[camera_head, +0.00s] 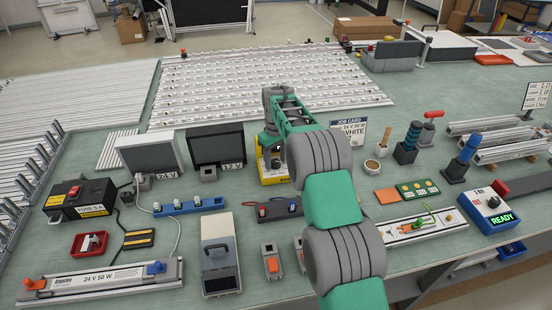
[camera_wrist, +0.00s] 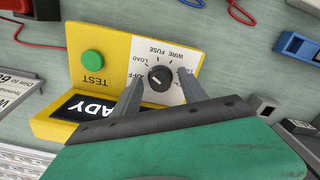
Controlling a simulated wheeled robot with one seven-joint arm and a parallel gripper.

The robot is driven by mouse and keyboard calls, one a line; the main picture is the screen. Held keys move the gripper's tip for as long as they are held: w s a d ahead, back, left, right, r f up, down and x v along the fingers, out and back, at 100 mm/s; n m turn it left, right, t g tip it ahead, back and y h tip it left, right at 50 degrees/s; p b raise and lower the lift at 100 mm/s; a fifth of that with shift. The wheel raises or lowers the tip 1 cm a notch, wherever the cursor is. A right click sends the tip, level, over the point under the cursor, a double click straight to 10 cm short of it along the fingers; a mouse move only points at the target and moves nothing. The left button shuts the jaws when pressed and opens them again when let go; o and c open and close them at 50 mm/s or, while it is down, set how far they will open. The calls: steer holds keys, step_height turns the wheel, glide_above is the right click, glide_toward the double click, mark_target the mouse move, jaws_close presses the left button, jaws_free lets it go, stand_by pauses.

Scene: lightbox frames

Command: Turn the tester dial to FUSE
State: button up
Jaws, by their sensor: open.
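The yellow tester (camera_wrist: 110,52) fills the middle of the wrist view, with its lettering turned upside down. It has a green TEST button (camera_wrist: 92,62) and a black dial (camera_wrist: 160,78) on a white label reading OFF, LOAD, WIRE and FUSE. A pale mark shows on the dial, but I cannot tell surely which label it points to. My gripper (camera_wrist: 160,76) is open, one finger on each side of the dial; contact cannot be made out.
A dark screen (camera_head: 216,146) stands left of the tester, and a job card (camera_head: 348,132) stands to its right. A blue READY box (camera_head: 490,210) is at the right. Red leads (camera_wrist: 242,12) lie near the tester. Open bench lies around the small parts.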

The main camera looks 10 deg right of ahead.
jaws_close()
stand_by(0.3)
steer(key=shift+m, duration=0.4)
steer(key=m+b, duration=0.1)
steer(key=m, duration=0.1)
steer(key=shift+m, duration=2.5)
jaws_free()
